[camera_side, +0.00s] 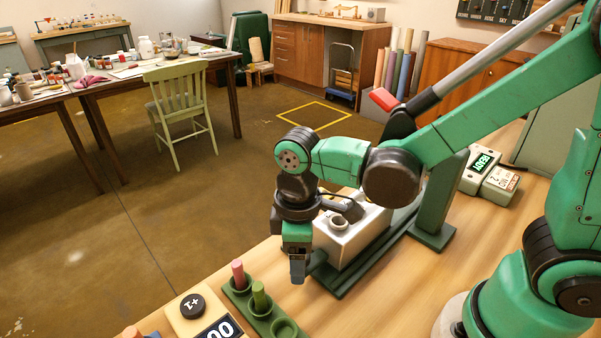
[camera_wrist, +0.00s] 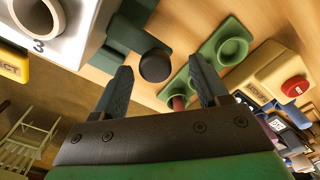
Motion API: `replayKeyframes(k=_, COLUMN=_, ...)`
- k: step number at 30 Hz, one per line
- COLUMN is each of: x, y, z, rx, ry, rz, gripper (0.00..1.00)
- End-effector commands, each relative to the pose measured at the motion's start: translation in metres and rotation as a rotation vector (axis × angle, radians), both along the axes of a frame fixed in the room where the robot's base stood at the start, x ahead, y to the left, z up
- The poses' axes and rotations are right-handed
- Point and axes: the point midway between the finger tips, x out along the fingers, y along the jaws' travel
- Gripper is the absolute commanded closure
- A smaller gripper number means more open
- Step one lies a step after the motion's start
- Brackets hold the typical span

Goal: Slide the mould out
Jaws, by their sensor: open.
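A pale metal block (camera_side: 354,236) with a round opening in its top, which looks like the mould, sits on a green base (camera_side: 350,284) under the press. In the wrist view the pale block (camera_wrist: 72,38), marked 3, is at the top left. A green bar with a dark round knob (camera_wrist: 155,65) extends beside it. My gripper (camera_side: 297,272) is in front of the block's near end, pointing down. In the wrist view my gripper (camera_wrist: 163,80) has its fingers wide apart with nothing between the tips; the knob appears beyond them. Whether the fingers touch anything cannot be told.
A READY box (camera_side: 482,172) stands behind at right.

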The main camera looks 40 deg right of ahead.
Motion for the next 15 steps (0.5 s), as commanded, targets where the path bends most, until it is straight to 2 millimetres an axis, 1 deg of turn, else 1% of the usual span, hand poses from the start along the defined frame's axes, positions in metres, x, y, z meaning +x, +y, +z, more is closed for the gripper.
replayKeyframes(k=5, x=0.0, y=0.0, z=0.009, rx=-0.001, ry=0.001, rz=-0.001, gripper=0.33)
replayKeyframes(k=12, x=0.0, y=0.0, z=0.038, rx=0.0, ry=0.0, rz=0.0, gripper=0.33)
replayKeyframes(k=15, x=0.0, y=0.0, z=0.047, rx=0.0, ry=0.0, rz=0.0, gripper=0.33)
